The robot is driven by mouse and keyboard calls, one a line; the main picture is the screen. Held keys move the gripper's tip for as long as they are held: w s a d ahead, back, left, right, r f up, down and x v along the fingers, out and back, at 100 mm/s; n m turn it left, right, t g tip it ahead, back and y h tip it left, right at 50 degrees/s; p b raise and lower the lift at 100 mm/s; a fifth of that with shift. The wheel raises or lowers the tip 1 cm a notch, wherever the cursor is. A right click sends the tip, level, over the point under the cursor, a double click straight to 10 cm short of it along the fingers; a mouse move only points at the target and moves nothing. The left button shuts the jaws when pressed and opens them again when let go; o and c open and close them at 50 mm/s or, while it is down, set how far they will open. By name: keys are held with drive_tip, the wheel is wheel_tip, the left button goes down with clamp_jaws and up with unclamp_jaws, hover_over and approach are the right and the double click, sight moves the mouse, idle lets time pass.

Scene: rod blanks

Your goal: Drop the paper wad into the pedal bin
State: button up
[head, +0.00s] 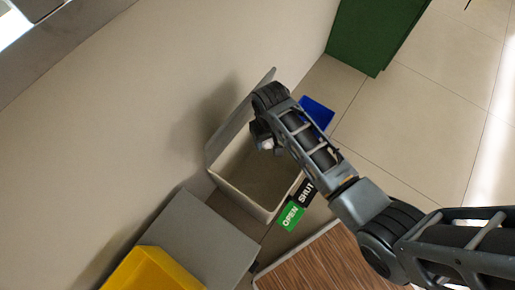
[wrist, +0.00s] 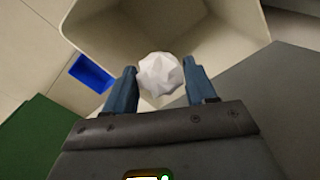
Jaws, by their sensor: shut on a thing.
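The paper wad (wrist: 160,74) is a white crumpled ball between the two blue fingers of my gripper (wrist: 161,88) in the wrist view. My gripper is shut on it. The pedal bin (head: 227,181) is a cream box against the wall in the head view, with its grey lid (head: 240,117) raised. In the head view my gripper (head: 267,146) is over the bin's opening, and the wad shows only as a small pale patch there. In the wrist view the bin's open inside (wrist: 205,32) lies beyond the wad. My arm covers part of the bin's right side.
A green OPEN sign (head: 290,216) and a black SHUT sign (head: 306,192) sit at the bin's front. A grey box (head: 200,240) and a yellow container (head: 150,272) stand at lower left. A blue bin (head: 318,112) and green cabinet (head: 370,35) are behind. Floor at right is clear.

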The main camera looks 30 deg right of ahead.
wheel_tip(320, 180, down, 6)
drive_tip(key=b, duration=0.5)
drive_tip(key=shift+r, duration=0.25)
drive_tip(key=o, duration=1.1)
drive_tip(key=shift+r, duration=0.1)
wheel_tip(320, 180, up, 8)
drive_tip(key=shift+f+p, duration=0.15)
drive_tip(key=shift+p, duration=0.7)
